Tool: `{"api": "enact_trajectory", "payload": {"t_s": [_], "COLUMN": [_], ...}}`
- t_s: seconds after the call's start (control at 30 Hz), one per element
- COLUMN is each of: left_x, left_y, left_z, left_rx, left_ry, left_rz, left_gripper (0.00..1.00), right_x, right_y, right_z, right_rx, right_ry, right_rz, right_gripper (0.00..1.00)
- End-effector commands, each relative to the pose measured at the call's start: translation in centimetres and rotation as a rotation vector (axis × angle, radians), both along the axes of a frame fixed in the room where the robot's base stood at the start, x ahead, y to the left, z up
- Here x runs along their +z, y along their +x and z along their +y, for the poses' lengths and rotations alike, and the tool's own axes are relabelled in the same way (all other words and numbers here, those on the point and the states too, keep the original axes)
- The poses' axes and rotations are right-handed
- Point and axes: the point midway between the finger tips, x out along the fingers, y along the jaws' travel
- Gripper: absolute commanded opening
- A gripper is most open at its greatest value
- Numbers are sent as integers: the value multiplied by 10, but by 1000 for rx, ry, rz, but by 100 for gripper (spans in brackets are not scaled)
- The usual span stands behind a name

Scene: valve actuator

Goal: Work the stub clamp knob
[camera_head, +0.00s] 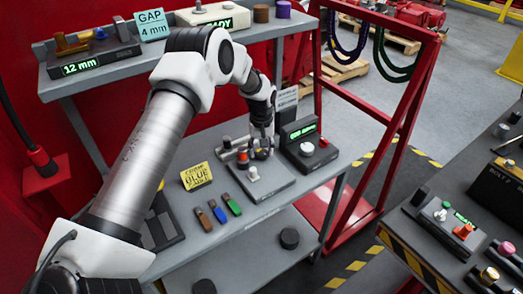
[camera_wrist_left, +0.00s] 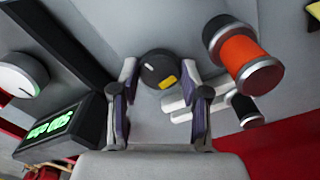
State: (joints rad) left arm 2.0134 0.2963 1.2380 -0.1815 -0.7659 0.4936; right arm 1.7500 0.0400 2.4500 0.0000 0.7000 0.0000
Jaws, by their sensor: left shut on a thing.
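The clamp knob is a dark round knob (camera_wrist_left: 158,69) with a yellow mark, on a grey plate (camera_head: 270,190) on the bench. In the left wrist view it sits between the two fingers of my left gripper (camera_wrist_left: 161,82), which is shut on it. In the head view my left gripper (camera_head: 262,146) reaches down to the plate from above, and its fingers and wrist largely hide the knob. Beside the knob stands an orange cylinder with grey ends (camera_head: 243,158), also large in the left wrist view (camera_wrist_left: 248,62). My right gripper is not in view.
A dark box with a green display (camera_head: 300,130) and pale knob is close on the right. A yellow card (camera_head: 196,176) and several coloured sticks (camera_head: 218,211) lie left. A shelf (camera_head: 110,72) hangs above.

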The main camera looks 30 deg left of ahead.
Motion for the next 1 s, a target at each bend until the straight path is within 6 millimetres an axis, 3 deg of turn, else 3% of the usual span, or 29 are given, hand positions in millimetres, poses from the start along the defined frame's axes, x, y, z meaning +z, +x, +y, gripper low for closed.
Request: {"api": "enact_trajectory", "payload": {"t_s": [1.0], "left_x": [-5], "left_y": [-3], "left_z": [0], "left_rx": [-962], "left_ry": [-6], "left_rz": [10], "left_gripper": [11], "right_x": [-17], "right_y": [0], "right_z": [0], "right_rx": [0], "right_ry": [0], "right_rz": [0], "right_gripper": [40]}}
